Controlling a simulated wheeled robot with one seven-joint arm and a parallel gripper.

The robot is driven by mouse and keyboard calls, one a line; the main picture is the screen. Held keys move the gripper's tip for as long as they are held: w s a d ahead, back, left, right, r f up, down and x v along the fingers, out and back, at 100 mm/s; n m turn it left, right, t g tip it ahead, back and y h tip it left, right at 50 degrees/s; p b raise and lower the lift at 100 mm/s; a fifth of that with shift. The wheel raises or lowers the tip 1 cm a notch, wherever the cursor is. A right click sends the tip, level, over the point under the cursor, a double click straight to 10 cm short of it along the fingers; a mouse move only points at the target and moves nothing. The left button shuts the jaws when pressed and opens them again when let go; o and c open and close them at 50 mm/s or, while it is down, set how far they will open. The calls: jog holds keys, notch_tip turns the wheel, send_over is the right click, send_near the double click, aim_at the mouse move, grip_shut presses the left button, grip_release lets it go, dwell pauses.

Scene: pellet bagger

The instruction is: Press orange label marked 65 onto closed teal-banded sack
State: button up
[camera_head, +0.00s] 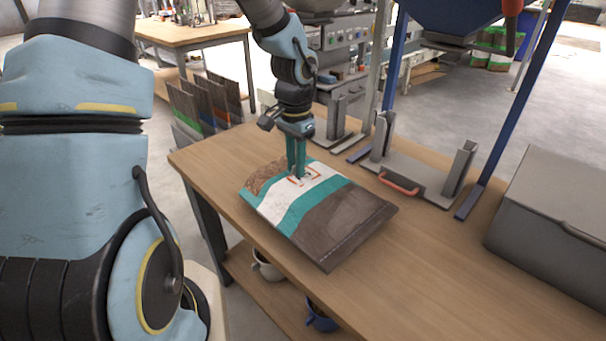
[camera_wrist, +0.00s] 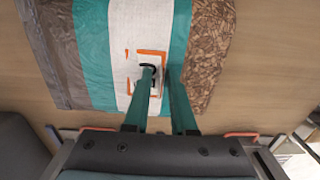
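The sack (camera_head: 333,222) lies flat on the wooden table, with a white band between two teal bands, a dark brown end and a mottled brown end. The sack (camera_wrist: 92,45) also shows in the wrist view. A white label (camera_head: 312,176) with an orange border is at the white band; it also shows in the wrist view (camera_wrist: 134,83), partly hidden by a finger. Its number is not readable. My gripper (camera_head: 297,176) points down at the label. In the wrist view its teal fingers (camera_wrist: 159,72) stand apart with a gap between the tips. Whether the tips touch the label is unclear.
A grey metal fixture (camera_head: 430,178) with a red-orange handle stands behind the sack. A large grey box (camera_head: 552,215) is at the right. Blue frame posts (camera_head: 520,100) rise at the back. Cups (camera_head: 265,266) sit on the lower shelf. The table front right is clear.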

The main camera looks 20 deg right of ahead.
jog(key=shift+o, duration=1.1)
jog(key=shift+r, duration=0.1)
notch_tip(320, 180, up, 11)
jog(key=shift+b, duration=0.4)
jog(key=shift+f, duration=0.2)
jog(key=s+a+f+n, duration=0.2)
jog(key=a+n, duration=0.4)
jog(key=a, duration=0.6)
jog(key=s+a+f+n+t, duration=0.1)
jog(key=s+a+f+n, duration=0.1)
jog(key=a+n, duration=0.4)
jog(key=a, duration=0.5)
jog(key=shift+s+a+t, duration=0.3)
jog(key=shift+s+a, duration=0.05)
jog(key=shift+w, duration=0.1)
